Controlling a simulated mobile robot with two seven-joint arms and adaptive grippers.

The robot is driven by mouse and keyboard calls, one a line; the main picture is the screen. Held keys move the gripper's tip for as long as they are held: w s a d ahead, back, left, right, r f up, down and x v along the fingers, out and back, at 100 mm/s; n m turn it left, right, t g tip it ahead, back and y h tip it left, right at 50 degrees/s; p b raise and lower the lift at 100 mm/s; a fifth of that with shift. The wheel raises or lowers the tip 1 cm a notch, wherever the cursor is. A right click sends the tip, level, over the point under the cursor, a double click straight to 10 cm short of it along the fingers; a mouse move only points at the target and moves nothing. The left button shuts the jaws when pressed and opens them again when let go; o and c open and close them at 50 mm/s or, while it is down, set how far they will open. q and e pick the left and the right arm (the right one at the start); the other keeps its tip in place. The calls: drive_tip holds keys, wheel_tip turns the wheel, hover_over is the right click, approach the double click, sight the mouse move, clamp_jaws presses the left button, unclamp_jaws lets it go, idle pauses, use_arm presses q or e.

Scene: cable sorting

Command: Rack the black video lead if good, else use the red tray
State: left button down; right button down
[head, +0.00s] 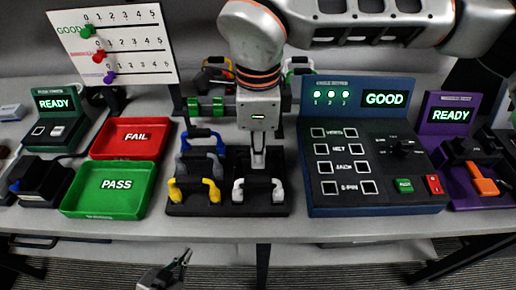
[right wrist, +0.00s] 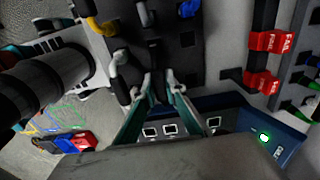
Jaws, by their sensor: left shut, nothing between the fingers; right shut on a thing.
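My right gripper (head: 258,163) points down over the black rack (head: 222,207), just behind the white lead (head: 258,186). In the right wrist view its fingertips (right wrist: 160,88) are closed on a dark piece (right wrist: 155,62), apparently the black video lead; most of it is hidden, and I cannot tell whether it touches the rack. The tester (head: 375,165) display shows GOOD, with three green lights lit. The red tray (head: 124,151), marked FAIL, looks empty. My left gripper (head: 183,262) is shut and empty, low in front of the table edge.
The green PASS tray (head: 82,208) lies in front of the red one. Yellow (head: 194,190), grey and blue leads sit on the rack's left side. A READY station (head: 56,118) stands left, a purple one (head: 450,115) right. A tally board (head: 115,47) stands behind.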

use_arm(q)
drive_tip(key=shift+r, duration=0.1)
drive_tip(key=shift+w+r, duration=0.5)
drive_tip(key=shift+w, duration=0.15)
use_arm(e)
drive_tip(key=shift+f, duration=0.15)
drive_tip(key=c, duration=2.1)
unclamp_jaws()
drive_tip(key=shift+o, duration=0.6)
use_arm(q)
drive_tip(key=shift+s+f, duration=0.5)
drive_tip(key=shift+s, duration=0.15)
use_arm(e)
drive_tip(key=o, duration=0.5)
use_arm(q)
drive_tip(key=shift+w+r, duration=0.1)
use_arm(e)
drive_tip(key=shift+o, duration=0.2)
